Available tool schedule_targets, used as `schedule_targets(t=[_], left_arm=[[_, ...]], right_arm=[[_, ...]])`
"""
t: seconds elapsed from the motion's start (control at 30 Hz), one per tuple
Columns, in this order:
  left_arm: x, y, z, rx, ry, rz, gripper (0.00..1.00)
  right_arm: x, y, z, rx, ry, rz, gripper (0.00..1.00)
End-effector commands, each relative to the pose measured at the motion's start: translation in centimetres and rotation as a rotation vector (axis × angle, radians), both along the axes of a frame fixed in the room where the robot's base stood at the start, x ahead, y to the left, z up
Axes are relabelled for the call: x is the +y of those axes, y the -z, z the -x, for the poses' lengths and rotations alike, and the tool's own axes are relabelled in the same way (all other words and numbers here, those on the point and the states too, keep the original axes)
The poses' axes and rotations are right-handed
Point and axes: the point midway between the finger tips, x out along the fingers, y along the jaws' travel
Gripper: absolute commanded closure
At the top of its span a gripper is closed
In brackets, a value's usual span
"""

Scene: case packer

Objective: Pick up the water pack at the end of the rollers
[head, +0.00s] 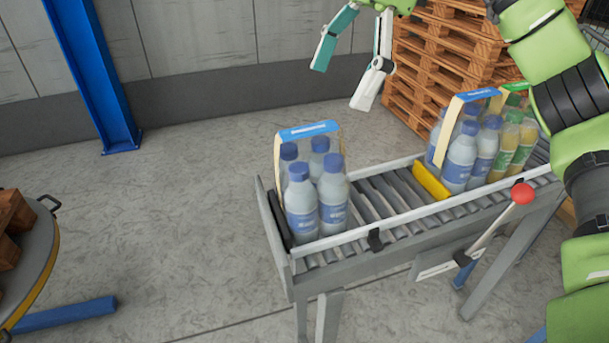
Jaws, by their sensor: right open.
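A water pack (318,190) of clear bottles with blue caps stands upright at the left end of the rollers (383,202), against the black end stop. A blue-topped carry handle (309,130) arches over it. My right gripper (341,90) is open and empty, above and to the right of the pack, apart from it, with its fingers spread and pointing down. My left gripper is not in view.
A yellow stop (430,182) separates this pack from another water pack (470,150) and a green-yellow bottle pack (513,142). A red-knobbed lever (522,194) rises at the conveyor's front. Wooden pallets (437,58) are stacked behind. A round platform (35,268) stands at left.

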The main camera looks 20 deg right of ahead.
Motion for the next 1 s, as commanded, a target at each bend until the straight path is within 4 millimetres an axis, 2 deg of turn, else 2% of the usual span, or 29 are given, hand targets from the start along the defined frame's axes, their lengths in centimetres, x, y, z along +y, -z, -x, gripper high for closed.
schedule_targets(t=[0.1,0.27,0.4,0.7,0.8,1.0], left_arm=[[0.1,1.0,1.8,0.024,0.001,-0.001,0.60],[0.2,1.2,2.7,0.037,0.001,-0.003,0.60],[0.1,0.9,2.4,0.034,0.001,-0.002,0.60],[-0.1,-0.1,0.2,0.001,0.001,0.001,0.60],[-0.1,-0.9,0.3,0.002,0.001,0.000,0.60],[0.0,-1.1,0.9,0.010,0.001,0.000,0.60]], right_arm=[[0.8,2.1,0.1,0.004,-0.005,0.000,0.06],[2.0,4.9,0.1,0.004,-0.003,0.000,0.06],[2.8,6.7,0.1,0.003,-0.001,0.000,0.06],[4.1,8.7,0.3,0.004,-0.002,0.001,0.06],[5.1,9.9,0.4,0.003,-0.002,0.001,0.06],[5.8,12.0,0.4,0.002,0.000,-0.001,0.06]])
